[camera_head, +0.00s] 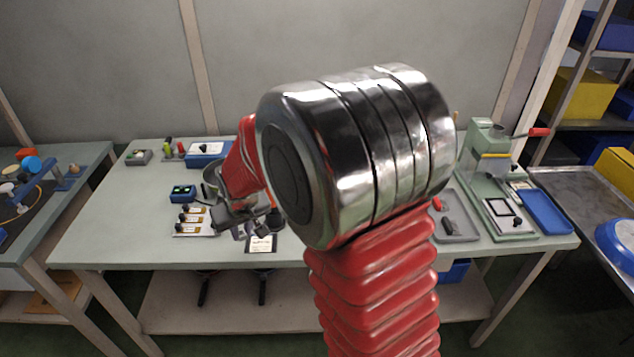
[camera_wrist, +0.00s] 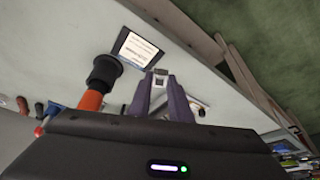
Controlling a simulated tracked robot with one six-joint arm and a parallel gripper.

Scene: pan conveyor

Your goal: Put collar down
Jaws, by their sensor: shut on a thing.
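My gripper (camera_wrist: 159,84) is shut on a small silvery piece (camera_wrist: 159,73) that shows between its two purple fingertips in the wrist view. This piece is likely the collar, but it is too small to make out its full shape. In the head view my gripper (camera_head: 240,214) is over the middle-left of the workbench, partly hidden by my own arm. The collar cannot be made out there. I cannot tell whether the piece touches the bench.
A printed card (camera_wrist: 138,50) lies close to the fingertips. An orange-and-black upright part (camera_wrist: 98,82) stands left of them. In the head view are a small board with several labelled parts (camera_head: 195,222), a grey tray (camera_head: 460,236) and a green press (camera_head: 488,150).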

